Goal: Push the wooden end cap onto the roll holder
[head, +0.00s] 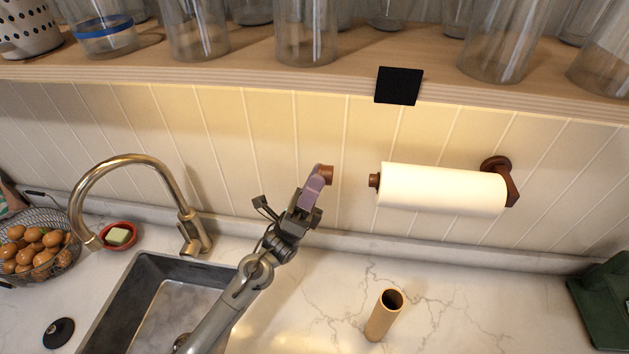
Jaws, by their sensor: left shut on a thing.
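The wooden end cap (327,174) is a small reddish-brown piece at the tip of my left gripper (317,184), which is shut on it. The cap is in front of the panelled wall, a short way left of the roll holder. The roll holder (497,166) is dark brown wood, fixed to the wall on the right. It carries a white paper roll (441,188). The bare end of its rod (374,181) sticks out of the roll's left side, with a clear gap between it and the cap. My right gripper is not in view.
An empty cardboard tube (384,315) stands on the marble counter below the roll. A wooden shelf (345,72) with glass jars runs above, with a black square (398,86) on its edge. A sink (150,290) and curved tap (130,160) are at left.

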